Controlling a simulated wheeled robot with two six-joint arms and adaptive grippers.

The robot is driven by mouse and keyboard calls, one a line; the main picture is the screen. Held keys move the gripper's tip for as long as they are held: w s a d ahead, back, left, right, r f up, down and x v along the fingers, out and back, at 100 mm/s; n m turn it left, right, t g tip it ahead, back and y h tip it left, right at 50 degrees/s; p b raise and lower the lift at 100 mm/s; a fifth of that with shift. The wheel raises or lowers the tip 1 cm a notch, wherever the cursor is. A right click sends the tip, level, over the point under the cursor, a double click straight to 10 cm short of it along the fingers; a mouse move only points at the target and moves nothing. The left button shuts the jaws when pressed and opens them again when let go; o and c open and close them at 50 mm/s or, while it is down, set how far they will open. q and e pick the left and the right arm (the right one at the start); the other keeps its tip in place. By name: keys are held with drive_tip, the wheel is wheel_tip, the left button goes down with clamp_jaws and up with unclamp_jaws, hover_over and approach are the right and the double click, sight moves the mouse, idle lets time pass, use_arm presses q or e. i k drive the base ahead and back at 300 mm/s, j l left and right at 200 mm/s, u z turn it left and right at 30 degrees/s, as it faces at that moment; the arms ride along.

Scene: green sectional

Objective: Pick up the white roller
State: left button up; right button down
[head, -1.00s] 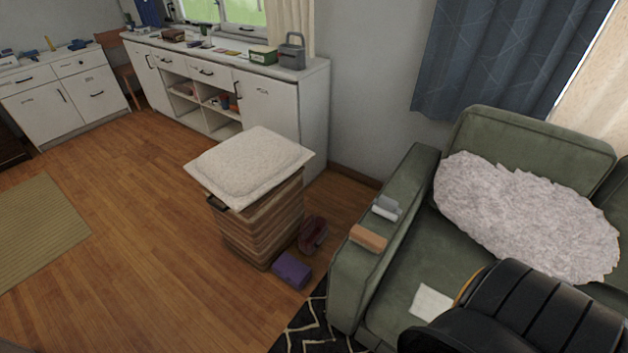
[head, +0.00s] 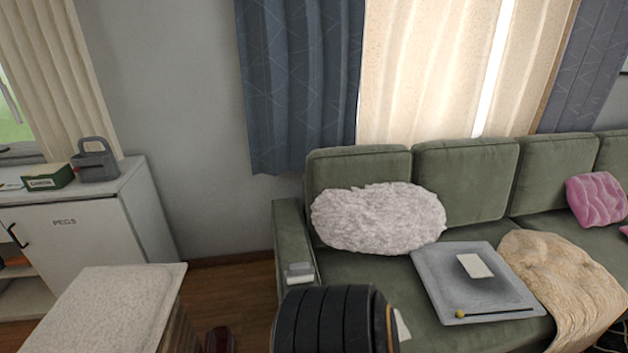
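The white roller (head: 299,278), with a grey part above it, lies on top of the left armrest (head: 292,238) of the green sofa in the head view. It is small in this view and its lower edge is close to a black ribbed part of my own arm, which fills the bottom middle. Neither of my grippers shows in the head view, so I cannot see whether they hold anything.
A fluffy white cushion (head: 378,218) leans on the sofa back. A grey tray (head: 440,275) and a beige blanket (head: 562,285) lie on the seat. A cushion-topped hamper (head: 110,305) and white cabinet (head: 78,240) stand left. Some floor shows between hamper and sofa.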

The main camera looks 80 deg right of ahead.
sight(300, 273)
drive_tip(key=i+z, duration=0.1)
drive_tip(key=z, duration=0.4)
drive_tip(key=i+z, duration=0.1)
drive_tip(key=z, duration=0.35)
drive_tip(key=i+z, duration=0.1)
drive_tip(key=z, duration=0.4)
drive_tip(key=j+z, duration=0.1)
drive_tip(key=z, duration=0.35)
drive_tip(key=i+j+z, duration=0.1)
drive_tip(key=z, duration=0.4)
